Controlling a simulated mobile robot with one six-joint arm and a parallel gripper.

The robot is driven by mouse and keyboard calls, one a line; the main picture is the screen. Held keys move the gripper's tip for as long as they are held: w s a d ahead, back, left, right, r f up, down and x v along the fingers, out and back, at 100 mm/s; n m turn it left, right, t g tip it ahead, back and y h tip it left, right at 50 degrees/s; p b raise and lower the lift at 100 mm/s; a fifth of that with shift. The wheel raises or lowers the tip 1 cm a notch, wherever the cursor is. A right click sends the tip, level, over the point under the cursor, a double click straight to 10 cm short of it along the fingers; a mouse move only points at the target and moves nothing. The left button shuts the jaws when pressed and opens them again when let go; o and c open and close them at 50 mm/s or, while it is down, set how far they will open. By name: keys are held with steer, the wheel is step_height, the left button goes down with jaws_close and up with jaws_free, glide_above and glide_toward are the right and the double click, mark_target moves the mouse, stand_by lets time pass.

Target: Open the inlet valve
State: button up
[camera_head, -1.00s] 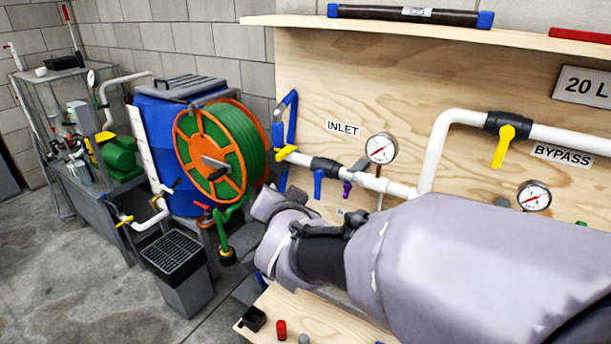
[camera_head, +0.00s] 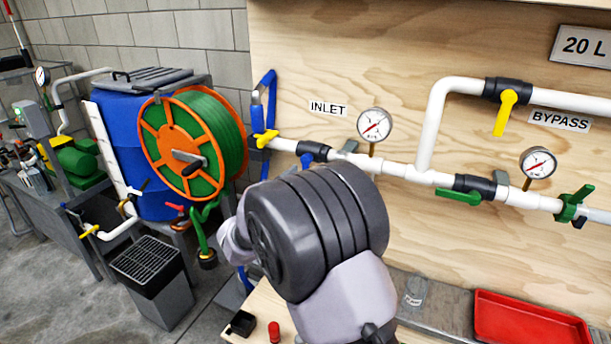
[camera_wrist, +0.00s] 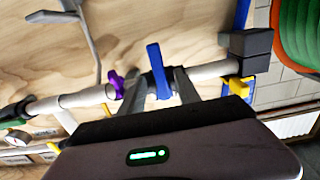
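The inlet valve (camera_head: 313,150) is a dark fitting on the white pipe, below the INLET label (camera_head: 328,108). Its blue handle (camera_head: 306,161) is mostly hidden behind my arm in the head view. In the wrist view the blue handle (camera_wrist: 157,66) stands across the pipe. My gripper (camera_wrist: 161,80) is open, with one grey finger on each side of the blue handle. Gaps show between the handle and both fingers. The handle's lower end is close to the gripper body. My gripper is hidden behind my arm in the head view.
A purple handle (camera_wrist: 117,86) sits on the pipe beside one finger. A yellow handle (camera_head: 265,138) and a blue hose (camera_head: 264,100) are at the pipe's left end. A gauge (camera_head: 374,125) stands above the pipe. An orange reel (camera_head: 168,145) is at left; a red tray (camera_head: 530,322) lies lower right.

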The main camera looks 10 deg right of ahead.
steer(key=shift+x, duration=1.5)
jaws_close()
